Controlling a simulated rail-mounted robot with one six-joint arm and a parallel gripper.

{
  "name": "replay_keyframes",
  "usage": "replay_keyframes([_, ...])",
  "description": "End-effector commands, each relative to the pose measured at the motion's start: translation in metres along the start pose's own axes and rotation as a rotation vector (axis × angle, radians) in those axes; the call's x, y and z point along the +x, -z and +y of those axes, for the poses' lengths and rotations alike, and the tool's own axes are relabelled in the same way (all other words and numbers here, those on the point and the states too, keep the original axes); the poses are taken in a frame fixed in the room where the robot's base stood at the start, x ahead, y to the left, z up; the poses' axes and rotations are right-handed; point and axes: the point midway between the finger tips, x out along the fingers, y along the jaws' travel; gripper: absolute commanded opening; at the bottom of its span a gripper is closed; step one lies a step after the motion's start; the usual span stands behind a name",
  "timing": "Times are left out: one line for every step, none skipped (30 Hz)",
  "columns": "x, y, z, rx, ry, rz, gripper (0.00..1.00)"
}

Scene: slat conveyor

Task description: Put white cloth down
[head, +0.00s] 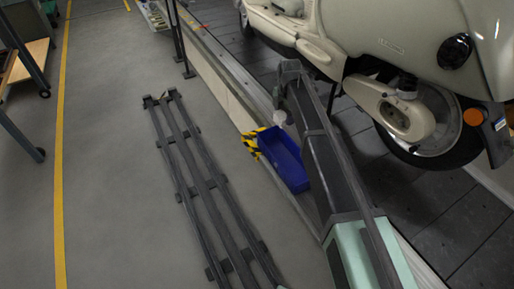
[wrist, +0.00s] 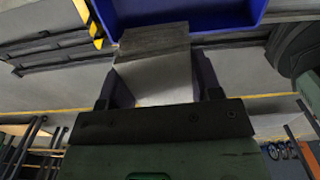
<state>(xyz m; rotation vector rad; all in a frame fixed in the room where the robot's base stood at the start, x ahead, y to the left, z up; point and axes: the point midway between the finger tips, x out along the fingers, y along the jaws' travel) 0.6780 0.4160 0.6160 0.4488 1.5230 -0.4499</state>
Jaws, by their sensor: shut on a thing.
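The white cloth (wrist: 158,80) is a pale, flat-looking piece between the two fingers of my gripper (wrist: 163,62) in the wrist view. Its far end looks grey and shaded. My gripper is shut on it.
A blue bin (head: 294,178) stands beside my arm, close to the held cloth; its wall (wrist: 205,22) shows in the wrist view. Yellow-black striped marking (head: 251,143) is next to it. A cream scooter (head: 400,45) stands on the conveyor. Dark rails (head: 205,185) run along the floor.

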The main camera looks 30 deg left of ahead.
Motion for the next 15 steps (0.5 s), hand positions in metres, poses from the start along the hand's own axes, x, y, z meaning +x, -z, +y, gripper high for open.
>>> replay_keyframes([0.001,-0.001,0.001,0.015,0.0,0.0,0.37])
replay_keyframes([0.001,-0.001,0.002,0.02,0.0,0.0,0.37])
replay_keyframes([0.001,-0.001,0.001,0.035,0.0,0.0,0.37])
replay_keyframes([0.001,-0.001,0.001,0.043,0.0,0.0,0.37])
replay_keyframes([0.001,-0.001,0.001,0.046,0.0,0.0,0.37])
replay_keyframes([0.003,-0.001,0.001,0.047,0.0,0.0,0.37])
replay_keyframes([0.005,-0.001,0.001,0.047,0.0,0.0,0.37])
replay_keyframes([0.009,-0.001,0.001,0.046,0.0,0.0,0.37])
replay_keyframes([0.016,-0.001,0.001,0.046,0.0,0.0,0.37])
replay_keyframes([0.023,-0.001,0.001,0.046,0.0,0.0,0.37])
replay_keyframes([0.032,-0.001,0.001,0.046,0.0,0.0,0.37])
replay_keyframes([0.044,-0.001,0.001,0.046,0.0,0.0,0.37])
replay_keyframes([0.055,-0.001,0.001,0.046,0.0,0.0,0.37])
replay_keyframes([0.066,0.0,0.001,0.045,0.0,0.0,0.37])
replay_keyframes([0.081,0.0,0.001,0.045,0.0,0.0,0.37])
